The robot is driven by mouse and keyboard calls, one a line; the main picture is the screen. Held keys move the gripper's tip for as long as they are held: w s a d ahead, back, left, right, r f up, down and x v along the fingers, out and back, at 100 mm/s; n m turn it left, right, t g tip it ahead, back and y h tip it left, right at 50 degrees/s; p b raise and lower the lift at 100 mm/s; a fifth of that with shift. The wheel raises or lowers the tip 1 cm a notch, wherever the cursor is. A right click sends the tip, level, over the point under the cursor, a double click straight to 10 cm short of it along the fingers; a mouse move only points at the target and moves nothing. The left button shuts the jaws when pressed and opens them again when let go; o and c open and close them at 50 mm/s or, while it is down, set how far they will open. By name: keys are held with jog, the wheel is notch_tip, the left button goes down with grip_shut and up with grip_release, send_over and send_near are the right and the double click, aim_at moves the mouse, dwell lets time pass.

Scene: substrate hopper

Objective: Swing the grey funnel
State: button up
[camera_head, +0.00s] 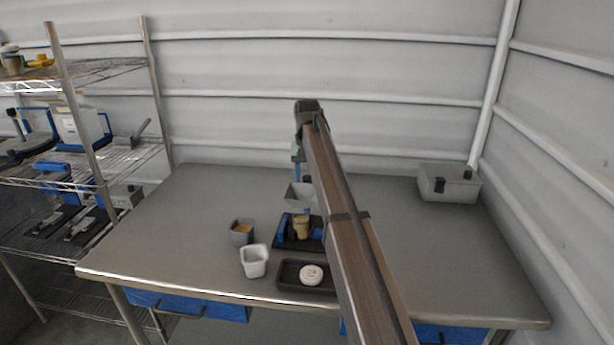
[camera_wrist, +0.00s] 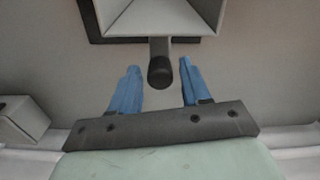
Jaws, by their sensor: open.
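My gripper (camera_wrist: 159,66) is open, with one blue finger on each side of the knob and a gap on both sides. A blue holder (camera_head: 283,231) on a black base stands below the funnel, with a tan cup (camera_head: 301,227) in it.
A grey cup with orange contents (camera_head: 242,232), a white cup (camera_head: 254,262) and a black tray (camera_head: 290,275) with a white round piece (camera_head: 311,274) stand in front. A grey box (camera_head: 449,184) is at the right. The table's left side is clear.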

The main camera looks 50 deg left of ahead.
jog(key=n, duration=0.3)
jog(key=shift+n, duration=0.4)
jog(key=n, duration=1.2)
jog(key=shift+c, duration=0.5)
jog(key=c, duration=0.6)
